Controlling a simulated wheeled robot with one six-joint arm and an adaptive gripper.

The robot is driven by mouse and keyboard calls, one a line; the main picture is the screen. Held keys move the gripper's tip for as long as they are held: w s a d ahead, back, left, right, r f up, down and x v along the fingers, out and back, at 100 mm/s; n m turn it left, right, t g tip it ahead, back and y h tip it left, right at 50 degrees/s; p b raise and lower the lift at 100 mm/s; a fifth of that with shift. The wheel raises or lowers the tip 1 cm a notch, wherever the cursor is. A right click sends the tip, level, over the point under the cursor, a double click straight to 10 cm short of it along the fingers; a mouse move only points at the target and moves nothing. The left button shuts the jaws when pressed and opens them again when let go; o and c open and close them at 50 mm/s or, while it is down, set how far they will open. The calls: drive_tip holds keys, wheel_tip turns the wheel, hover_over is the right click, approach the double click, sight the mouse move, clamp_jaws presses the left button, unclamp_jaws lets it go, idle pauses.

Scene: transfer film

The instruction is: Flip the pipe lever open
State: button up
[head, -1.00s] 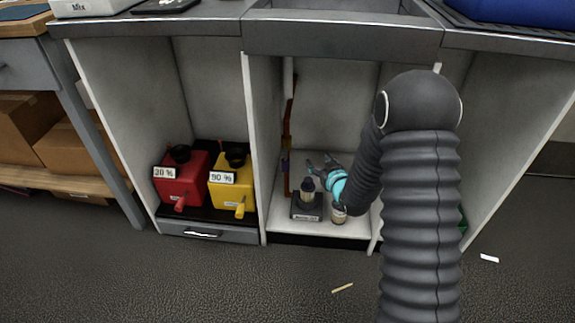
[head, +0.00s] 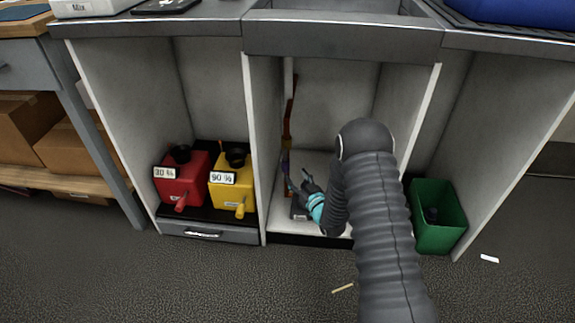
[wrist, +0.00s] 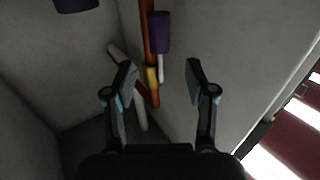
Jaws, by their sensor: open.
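A copper-orange pipe (head: 288,125) runs down the left wall of the middle cabinet bay. It also shows in the wrist view (wrist: 147,30), with a purple lever handle (wrist: 159,32) lying alongside it and a yellow fitting (wrist: 152,76) below. In the head view the lever is small and hard to make out. My gripper (head: 299,180) is low in the bay, close to the pipe. In the wrist view my gripper (wrist: 160,70) is open and empty, and the pipe and lever show between and beyond its fingers. I see no clear contact.
Red (head: 183,180) and yellow (head: 231,185) canisters stand in the left bay. A green bin (head: 437,225) is in the right bay. Cabinet walls closely flank my gripper. A white pipe (wrist: 139,105) passes behind.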

sight(287, 165)
drive_tip(key=x, duration=0.7)
drive_tip(key=shift+w+a, duration=0.15)
drive_tip(key=shift+w, duration=0.15)
clamp_jaws()
